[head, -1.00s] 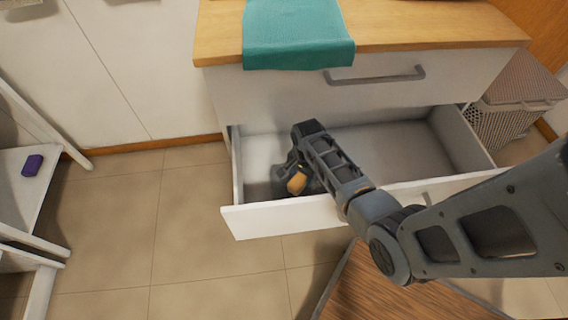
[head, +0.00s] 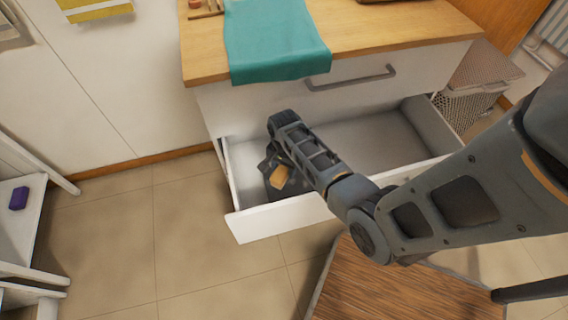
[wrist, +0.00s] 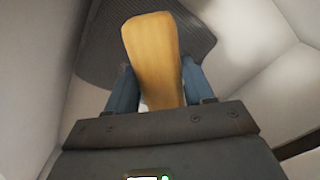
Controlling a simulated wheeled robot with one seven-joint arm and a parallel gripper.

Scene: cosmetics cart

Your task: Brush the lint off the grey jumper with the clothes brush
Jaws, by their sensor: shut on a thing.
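The clothes brush shows as a tan wooden piece (wrist: 153,60) standing up between my gripper's fingers (wrist: 155,88) in the wrist view. My gripper is shut on it. In the head view the brush (head: 279,176) shows beside my gripper (head: 284,168) at the left end of the open drawer. The brush's bristles are hidden. A dark grey ribbed cloth, apparently the grey jumper (wrist: 100,40), lies in the drawer behind the brush in the wrist view. Whether the brush touches it I cannot tell. I see no lint clearly.
The open white drawer (head: 285,222) has raised walls around my gripper; its right part is empty. Above it is a wooden counter (head: 385,28) with a teal cloth (head: 275,45). A purple block (head: 19,198) lies on a white shelf at left. A wicker basket (head: 470,98) stands at right.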

